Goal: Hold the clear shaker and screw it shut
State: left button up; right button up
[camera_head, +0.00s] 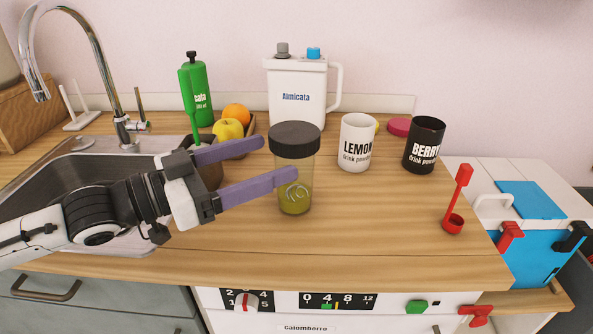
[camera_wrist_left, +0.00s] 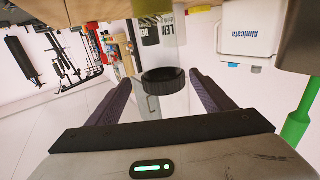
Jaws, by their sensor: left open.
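The clear shaker (camera_head: 295,184) stands upright on the wooden counter with greenish-yellow contents at its bottom. A dark lid (camera_head: 295,138) sits on its top; I cannot tell how tightly. My left gripper (camera_head: 279,158) is open, with its purple fingers reaching toward the shaker from the left. The near finger overlaps the shaker's side in the head view; contact is unclear. In the left wrist view, which is upside down, the dark lid (camera_wrist_left: 164,81) and clear shaker body (camera_wrist_left: 172,104) show between the two open fingers. My right gripper is not in view.
Right of the shaker stand a white LEMON tub (camera_head: 356,143), a black BERRY tub (camera_head: 424,146) and a red scoop (camera_head: 454,222). Behind are a white jug (camera_head: 297,98), a green bottle (camera_head: 196,88) and fruit (camera_head: 228,129). A sink (camera_head: 50,190) lies left. The front counter is clear.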

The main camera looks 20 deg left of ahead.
aim_at(277, 155)
pick_arm(q)
jog(key=shift+w+d+r, duration=0.1)
jog(key=shift+w+d, duration=0.25)
jog(key=shift+w, duration=0.25)
jog(key=p+x, duration=0.1)
jog(key=x, duration=0.2)
jog(key=shift+w+d, duration=0.15)
jog(key=shift+w+d+f, duration=0.15)
jog(key=shift+f, duration=0.05)
jog(key=x, duration=0.5)
jog(key=shift+w+f, duration=0.15)
jog(key=shift+f, duration=0.1)
jog(key=shift+c, duration=0.4)
jog(key=c, duration=1.1)
